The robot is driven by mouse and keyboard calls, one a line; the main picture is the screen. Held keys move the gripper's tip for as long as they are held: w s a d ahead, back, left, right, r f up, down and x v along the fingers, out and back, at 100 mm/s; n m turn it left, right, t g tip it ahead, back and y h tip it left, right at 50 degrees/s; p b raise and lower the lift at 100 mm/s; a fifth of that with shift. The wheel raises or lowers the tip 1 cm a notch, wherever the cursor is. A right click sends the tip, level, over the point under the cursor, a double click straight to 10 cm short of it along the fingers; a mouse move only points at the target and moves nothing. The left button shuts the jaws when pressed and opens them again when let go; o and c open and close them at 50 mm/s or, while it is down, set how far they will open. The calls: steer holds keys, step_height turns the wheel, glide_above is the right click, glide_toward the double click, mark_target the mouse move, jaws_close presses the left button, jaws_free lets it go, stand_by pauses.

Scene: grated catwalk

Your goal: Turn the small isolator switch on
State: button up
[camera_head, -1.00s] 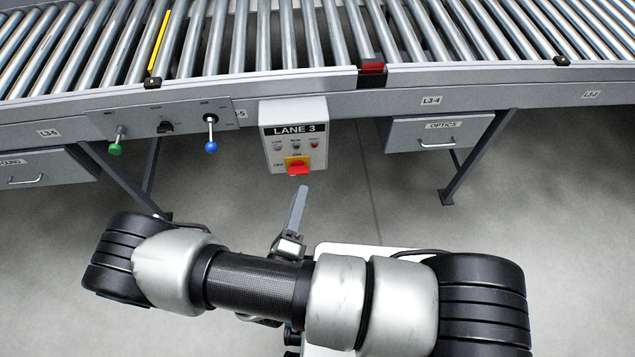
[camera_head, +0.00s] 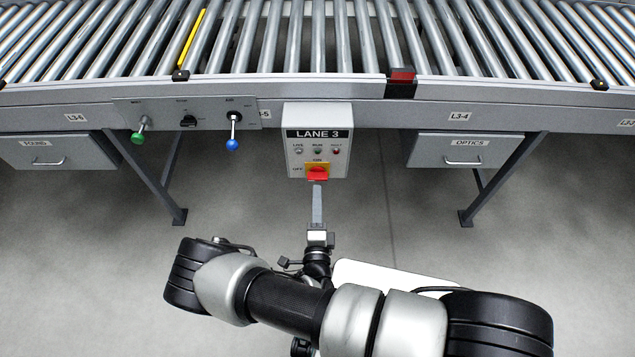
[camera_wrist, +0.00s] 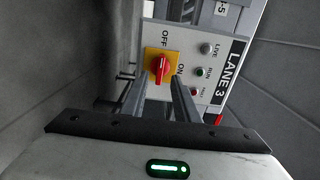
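The isolator switch is a red rotary handle (camera_head: 317,172) on a yellow plate, low on the front of the grey LANE 3 box (camera_head: 341,158). In the wrist view the red handle (camera_wrist: 160,67) lies along the line towards OFF, across from the ON direction. My gripper (camera_head: 317,185) is just below and in front of the handle; its fingers overlap edge-on there. In the wrist view my gripper (camera_wrist: 160,84) is open, with the fingers apart on either side of the handle's line. I cannot tell whether the fingertips reach past the handle.
A roller conveyor (camera_head: 300,85) runs above the box. To the left is a panel with a green knob (camera_head: 138,137), a black selector (camera_head: 188,121) and a blue-tipped lever (camera_head: 232,144). The OPTICS drawer (camera_head: 440,150) hangs to the right. Floor below is clear.

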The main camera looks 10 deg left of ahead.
mark_target(317, 175)
steer(key=x, duration=0.5)
steer(key=shift+w+a+b, duration=0.1)
steer(key=shift+w+b, duration=0.25)
steer(key=shift+w, duration=0.05)
jaws_close()
